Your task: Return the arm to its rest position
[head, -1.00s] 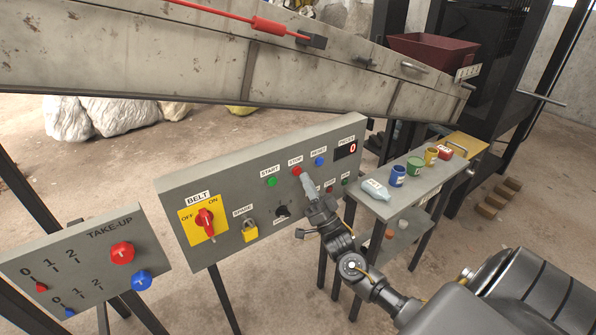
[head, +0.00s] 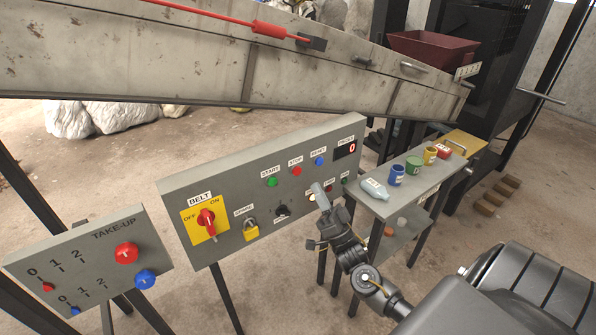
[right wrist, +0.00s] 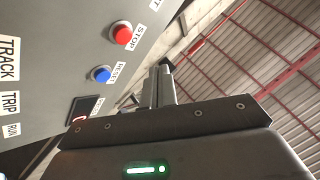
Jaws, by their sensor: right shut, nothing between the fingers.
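My right gripper (head: 319,190) is shut and empty. In the head view it is in front of the lower right part of the grey belt control panel (head: 235,170), below the red STOP button (head: 297,171). The right arm comes in from the lower right. In the right wrist view the shut fingers (right wrist: 162,88) point up and stand apart from the red STOP button (right wrist: 122,34) and the blue RESET button (right wrist: 101,74). My left gripper is not in the head view.
A side table (head: 408,193) with a bottle (head: 374,189) and several coloured containers stands just right of the arm. The take-up panel (head: 85,290) is at lower left. The conveyor frame (head: 200,75) runs above. Open floor (head: 285,290) lies below the belt panel.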

